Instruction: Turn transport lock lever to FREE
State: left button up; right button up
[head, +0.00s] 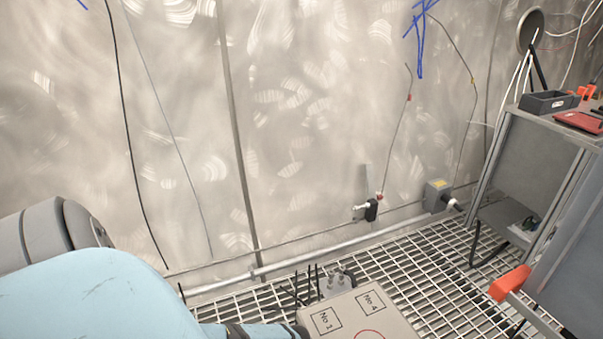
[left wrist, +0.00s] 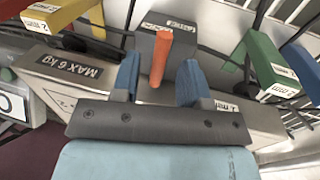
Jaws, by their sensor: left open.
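The orange lever (left wrist: 161,55) stands in front of a grey block (left wrist: 190,48) in the left wrist view. Its top leans slightly right. Two small white labels sit on the block's top edge, too small to read surely. My left gripper (left wrist: 157,80) is open, its blue fingers on either side of the lever. In the head view my blue arm covers the lower left, and neither the left gripper nor this lever is visible. My right gripper is in neither view.
A grey housing marked MAX 6 KG (left wrist: 62,68) lies beside the lever. Yellow (left wrist: 60,12), green (left wrist: 258,40) and red blocks flank it. The head view shows a box with numbered squares (head: 350,316), metal grating (head: 425,262) and a shelf unit (head: 535,165) at right.

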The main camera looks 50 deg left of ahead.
pick_arm(q)
notch_tip(320, 180, up, 13)
jog(key=a+p, duration=0.2)
jog(key=p, duration=0.4)
jog(key=shift+w+a+f, duration=0.15)
jog(key=shift+w+a, duration=0.05)
jog(key=shift+w, duration=0.2)
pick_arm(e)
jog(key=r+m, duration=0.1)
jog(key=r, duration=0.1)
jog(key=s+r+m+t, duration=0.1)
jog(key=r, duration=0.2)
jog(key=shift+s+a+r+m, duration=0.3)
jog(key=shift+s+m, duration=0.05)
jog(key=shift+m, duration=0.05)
